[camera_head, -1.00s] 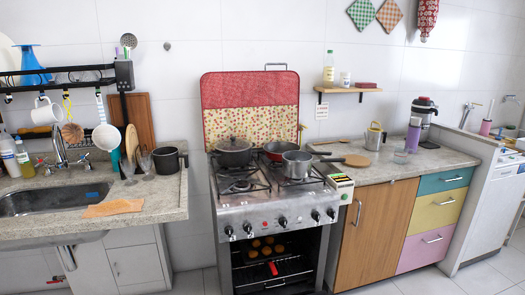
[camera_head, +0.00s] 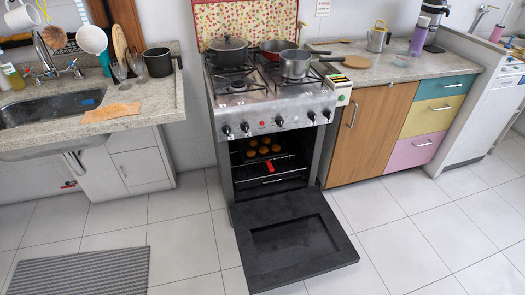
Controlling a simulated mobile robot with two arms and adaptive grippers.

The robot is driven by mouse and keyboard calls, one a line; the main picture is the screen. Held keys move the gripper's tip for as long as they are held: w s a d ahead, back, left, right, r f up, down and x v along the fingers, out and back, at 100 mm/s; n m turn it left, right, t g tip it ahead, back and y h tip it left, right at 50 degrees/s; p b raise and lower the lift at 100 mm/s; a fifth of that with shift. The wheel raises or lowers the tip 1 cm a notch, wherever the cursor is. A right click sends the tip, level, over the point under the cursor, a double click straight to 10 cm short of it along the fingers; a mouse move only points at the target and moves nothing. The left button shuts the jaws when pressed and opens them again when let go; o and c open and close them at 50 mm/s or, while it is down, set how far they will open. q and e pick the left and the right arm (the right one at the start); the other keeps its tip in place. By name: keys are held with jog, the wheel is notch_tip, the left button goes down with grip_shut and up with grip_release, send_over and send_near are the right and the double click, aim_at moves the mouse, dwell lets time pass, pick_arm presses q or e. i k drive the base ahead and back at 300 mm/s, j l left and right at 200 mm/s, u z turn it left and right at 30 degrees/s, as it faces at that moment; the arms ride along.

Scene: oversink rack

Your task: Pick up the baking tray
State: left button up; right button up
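A dark baking tray (camera_head: 246,159) sits inside the open oven (camera_head: 240,178) in the head view. Several round golden-brown buns (camera_head: 264,150) rest on it. Its dark edges are hard to tell from the dark oven interior. A small red item (camera_head: 269,162) shows at the front of the tray; I cannot tell what it is. The oven door (camera_head: 252,272) is folded down flat in front of the stove. Neither of my grippers is in view.
Pots (camera_head: 295,62) stand on the stove top. A wooden cabinet (camera_head: 372,133) with coloured drawers stands to the right, and the sink counter (camera_head: 160,98) to the left. The tiled floor (camera_head: 190,240) is mostly clear, with a grey striped mat (camera_head: 82,274) at lower left.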

aim_at(264, 153)
jog(key=i+j+u, duration=0.15)
jog(key=i+j, duration=0.6)
jog(key=i+j+u, duration=0.2)
jog(key=i+j, duration=0.45)
jog(key=i, duration=0.15)
